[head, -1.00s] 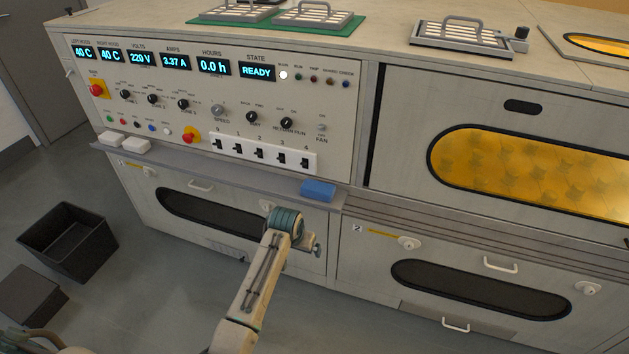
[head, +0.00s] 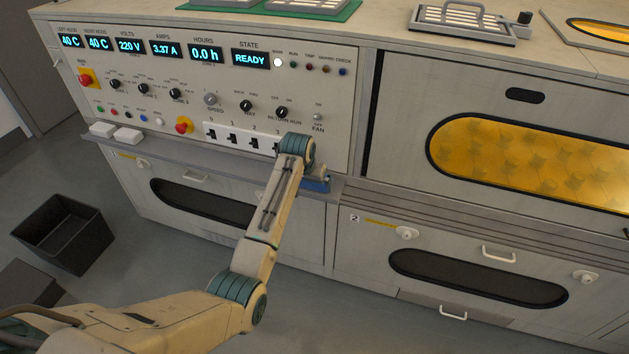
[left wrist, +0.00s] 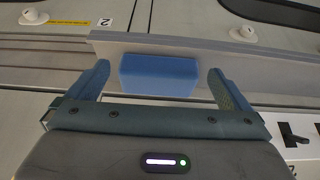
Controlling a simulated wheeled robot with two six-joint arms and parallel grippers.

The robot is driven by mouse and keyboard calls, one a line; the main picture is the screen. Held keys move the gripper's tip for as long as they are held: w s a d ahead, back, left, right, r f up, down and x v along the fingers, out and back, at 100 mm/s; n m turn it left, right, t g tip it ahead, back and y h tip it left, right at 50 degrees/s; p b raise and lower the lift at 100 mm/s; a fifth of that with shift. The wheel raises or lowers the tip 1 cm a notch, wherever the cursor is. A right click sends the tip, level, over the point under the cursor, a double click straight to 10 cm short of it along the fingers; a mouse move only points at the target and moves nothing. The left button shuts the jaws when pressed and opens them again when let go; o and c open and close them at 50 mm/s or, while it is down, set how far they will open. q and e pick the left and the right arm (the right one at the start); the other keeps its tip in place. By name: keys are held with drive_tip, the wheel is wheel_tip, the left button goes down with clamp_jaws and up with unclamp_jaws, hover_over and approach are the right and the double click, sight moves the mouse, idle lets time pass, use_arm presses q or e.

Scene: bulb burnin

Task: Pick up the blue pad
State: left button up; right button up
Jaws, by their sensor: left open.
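The blue pad (head: 316,185) lies on the narrow grey ledge below the control panel, mostly hidden behind my left gripper in the head view. In the left wrist view the blue pad (left wrist: 158,75) is a plain block between the two fingers. My left gripper (left wrist: 160,85) is open, with one finger on each side of the pad and a visible gap on both sides. In the head view my left gripper (head: 316,178) is at the ledge, partly hidden by its own wrist. My right gripper is not in view.
The ledge (head: 225,163) runs under the panel, with two white pads (head: 115,132) at its left end. A row of switches (head: 240,138) is just above, close to my left arm. A black bin (head: 63,232) stands on the floor at left.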

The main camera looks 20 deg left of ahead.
use_arm(q)
drive_tip(key=w, duration=0.3)
drive_tip(key=shift+w, duration=0.35)
drive_tip(key=shift+x, duration=1.15)
drive_tip(key=shift+f, duration=0.35)
drive_tip(key=c, duration=0.6)
